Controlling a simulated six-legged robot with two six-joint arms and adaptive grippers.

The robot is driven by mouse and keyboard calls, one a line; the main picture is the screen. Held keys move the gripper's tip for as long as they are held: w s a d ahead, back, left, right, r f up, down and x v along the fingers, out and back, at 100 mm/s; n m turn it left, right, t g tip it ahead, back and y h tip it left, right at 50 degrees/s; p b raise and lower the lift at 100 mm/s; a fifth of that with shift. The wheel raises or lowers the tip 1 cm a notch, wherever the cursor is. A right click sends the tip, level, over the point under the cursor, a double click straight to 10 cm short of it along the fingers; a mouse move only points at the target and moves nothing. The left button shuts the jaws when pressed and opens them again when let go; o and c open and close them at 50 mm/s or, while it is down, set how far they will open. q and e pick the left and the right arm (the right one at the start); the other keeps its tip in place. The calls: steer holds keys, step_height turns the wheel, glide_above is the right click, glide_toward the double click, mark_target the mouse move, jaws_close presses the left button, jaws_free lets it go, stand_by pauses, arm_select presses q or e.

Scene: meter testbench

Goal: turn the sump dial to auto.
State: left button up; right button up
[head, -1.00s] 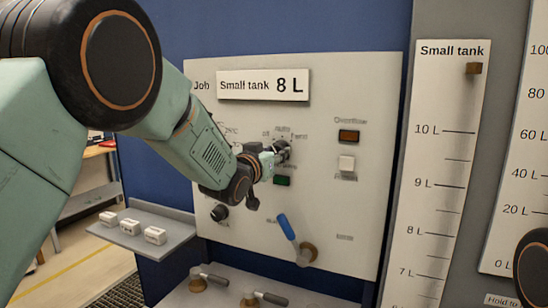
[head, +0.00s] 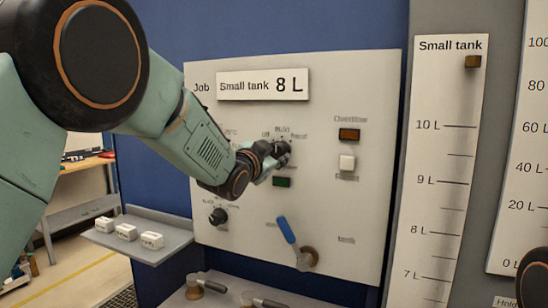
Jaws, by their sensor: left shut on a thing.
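The sump dial (head: 284,148) is a dark knob on the pale panel, with small blurred labels in an arc above it, seemingly off, auto and hand. My left gripper (head: 276,152) is shut on this dial, coming in from the left. The fingers and wrist hide most of the knob, so I cannot tell which label its pointer faces. My right gripper is out of view.
The panel (head: 360,210) also carries a green button (head: 282,182), an amber light (head: 349,135), a white button (head: 347,162), a blue-handled lever (head: 286,230) and another black knob (head: 218,216). A grey shelf (head: 170,250) with white blocks juts out at lower left.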

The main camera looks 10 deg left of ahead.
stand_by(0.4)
arm_select(q)
steer(key=o, duration=1.2)
steer(key=shift+s, duration=0.1)
steer(key=s, duration=0.4)
steer(key=s+a, duration=0.1)
steer(key=s, duration=0.2)
steer(key=s+a, duration=0.1)
steer(key=s, duration=0.3)
steer(key=shift+s+a, duration=0.15)
steer(key=shift+s, duration=0.2)
